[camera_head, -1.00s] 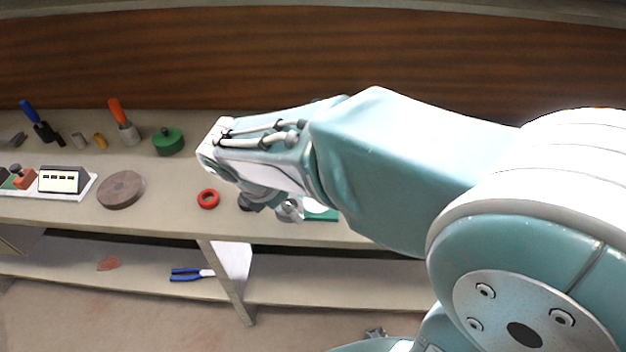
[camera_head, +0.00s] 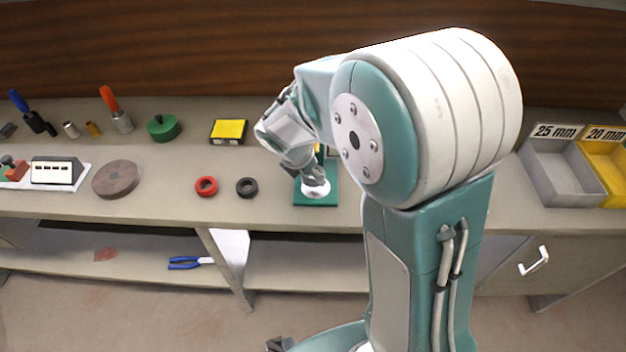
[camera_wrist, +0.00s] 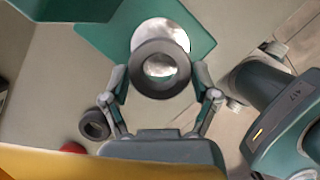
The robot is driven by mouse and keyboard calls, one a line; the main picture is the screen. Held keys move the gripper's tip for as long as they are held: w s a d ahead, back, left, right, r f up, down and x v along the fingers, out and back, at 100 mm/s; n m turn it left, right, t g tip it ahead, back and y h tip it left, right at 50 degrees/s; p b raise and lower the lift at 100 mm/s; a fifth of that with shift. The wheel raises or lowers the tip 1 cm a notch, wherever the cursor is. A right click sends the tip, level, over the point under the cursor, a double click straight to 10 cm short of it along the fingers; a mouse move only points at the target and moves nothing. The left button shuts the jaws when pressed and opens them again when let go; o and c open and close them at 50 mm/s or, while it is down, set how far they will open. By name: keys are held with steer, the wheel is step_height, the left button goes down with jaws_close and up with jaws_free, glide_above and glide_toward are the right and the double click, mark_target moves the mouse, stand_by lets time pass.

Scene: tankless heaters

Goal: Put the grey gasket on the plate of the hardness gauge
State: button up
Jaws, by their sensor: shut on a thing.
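The grey gasket (camera_wrist: 160,91) is a thick dark-grey ring in the wrist view. My gripper (camera_wrist: 160,76) is shut on it, one finger on each side. The gasket overlaps the near part of the round white plate (camera_wrist: 163,32) of the hardness gauge, and white shows through its hole. I cannot tell whether it touches the plate. The gauge's green base (camera_wrist: 110,34) lies around the plate; in the head view the base (camera_head: 316,202) stands on the bench below my gripper (camera_head: 316,182). My arm hides much of the gauge there.
A black ring (camera_head: 247,187) and a red ring (camera_head: 206,187) lie left of the gauge. A yellow-topped box (camera_head: 229,131) stands behind them. Grey (camera_head: 568,180) and yellow (camera_head: 612,160) bins stand at right. The bench front between the rings and the wooden disc (camera_head: 117,179) is clear.

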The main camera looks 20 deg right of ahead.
mark_target(313, 181)
steer(key=shift+w+d+f, duration=0.1)
steer(key=shift+w+f, duration=0.1)
steer(key=shift+f, duration=0.1)
steer(key=x, duration=0.3)
steer(key=shift+s+a+f, duration=0.15)
steer(key=shift+a+f, duration=0.05)
steer(key=shift+f, duration=0.15)
steer(key=o, duration=1.1)
steer(key=shift+a, duration=0.1)
